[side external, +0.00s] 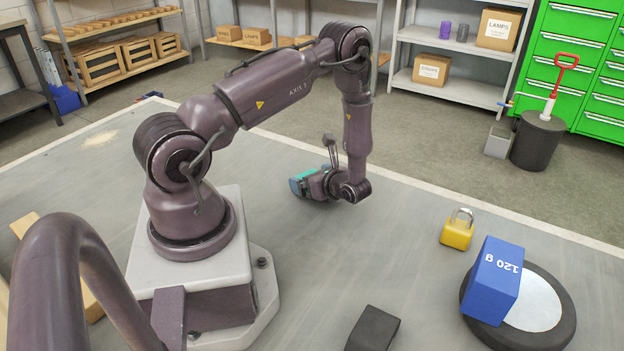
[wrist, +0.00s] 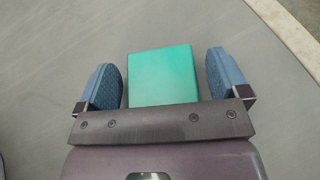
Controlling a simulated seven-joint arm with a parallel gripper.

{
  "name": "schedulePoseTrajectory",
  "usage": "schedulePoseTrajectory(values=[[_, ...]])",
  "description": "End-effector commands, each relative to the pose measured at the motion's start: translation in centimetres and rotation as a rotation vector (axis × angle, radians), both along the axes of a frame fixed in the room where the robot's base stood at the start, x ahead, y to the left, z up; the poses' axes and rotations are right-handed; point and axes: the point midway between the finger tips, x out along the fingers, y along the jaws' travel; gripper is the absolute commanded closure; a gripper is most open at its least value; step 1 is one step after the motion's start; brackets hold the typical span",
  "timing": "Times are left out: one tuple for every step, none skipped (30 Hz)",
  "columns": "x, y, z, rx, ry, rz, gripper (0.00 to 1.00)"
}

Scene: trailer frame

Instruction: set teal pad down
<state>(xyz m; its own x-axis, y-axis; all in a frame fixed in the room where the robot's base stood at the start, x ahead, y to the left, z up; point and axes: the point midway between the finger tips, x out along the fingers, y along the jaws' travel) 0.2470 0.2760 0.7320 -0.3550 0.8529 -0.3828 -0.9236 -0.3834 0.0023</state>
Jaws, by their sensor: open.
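The teal pad (wrist: 162,76) is a flat-topped block between the two blue fingers of my gripper (wrist: 166,80) in the wrist view. A gap shows on each side of it, wider on the right, so the fingers are open and not touching it. In the side external view my gripper (side external: 301,185) is low over the grey table, and a bit of the teal pad (side external: 305,175) shows between the fingers. The pad's underside is hidden, but it appears to rest on the table.
A yellow padlock (side external: 457,231) stands to the right. A dark block (side external: 373,329) lies at the front. The table (side external: 400,220) around my gripper is clear.

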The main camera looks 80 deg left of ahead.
Motion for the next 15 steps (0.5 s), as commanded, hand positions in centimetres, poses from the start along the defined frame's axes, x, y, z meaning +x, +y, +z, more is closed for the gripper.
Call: schedulePoseTrajectory(values=[[0.3, -0.5, 0.2, 0.000, -0.001, -0.003, 0.07], [0.5, -0.8, 0.3, 0.000, -0.002, -0.004, 0.07], [0.7, -1.4, 0.6, 0.000, -0.002, -0.005, 0.07], [0.9, -1.9, 0.8, 0.000, -0.003, -0.006, 0.07], [1.2, -2.4, 1.1, 0.000, -0.003, -0.006, 0.07], [1.5, -3.2, 1.4, 0.000, -0.003, -0.006, 0.07], [1.7, -3.7, 1.7, 0.001, -0.002, -0.006, 0.07], [2.0, -4.3, 1.9, 0.000, -0.003, -0.007, 0.07], [2.3, -5.1, 2.3, 0.000, -0.004, -0.006, 0.07], [2.5, -5.7, 2.5, 0.000, -0.004, -0.006, 0.07], [2.7, -6.2, 2.8, 0.001, -0.003, -0.006, 0.07], [3.0, -6.9, 3.1, 0.000, -0.003, -0.006, 0.07], [3.2, -7.4, 3.3, 0.000, -0.003, -0.005, 0.07], [3.4, -7.9, 3.5, 0.000, -0.003, -0.005, 0.07], [3.6, -8.4, 3.7, 0.001, -0.003, -0.004, 0.07]])
